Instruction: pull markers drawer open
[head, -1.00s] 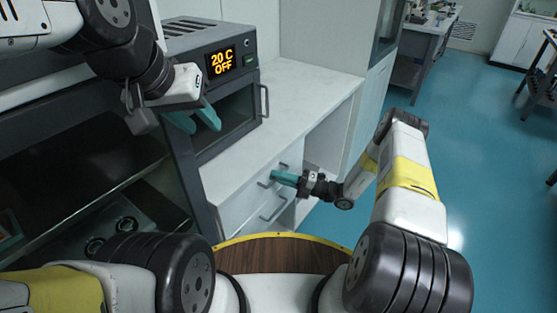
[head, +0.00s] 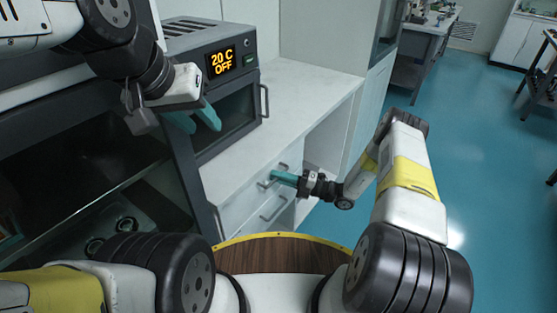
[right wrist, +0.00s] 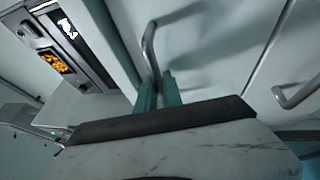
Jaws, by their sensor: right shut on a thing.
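A white cabinet under the counter has drawers with grey bar handles. My right gripper (head: 284,177) is at the upper drawer (head: 248,193), its teal fingers shut on that drawer's handle (head: 266,184). In the right wrist view the handle (right wrist: 150,45) runs down between the two fingertips (right wrist: 159,88). The drawer looks closed, and no label naming it is readable. A lower drawer handle (head: 273,210) sits below. My left gripper (head: 196,119) hangs in front of the oven, empty, with its teal fingers apart.
The oven (head: 225,105) with a "20 C OFF" display stands on the white counter (head: 300,95). A dark glass-fronted cabinet (head: 80,160) fills the left. Open blue floor (head: 480,150) lies to the right. Another drawer handle (right wrist: 298,92) shows in the right wrist view.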

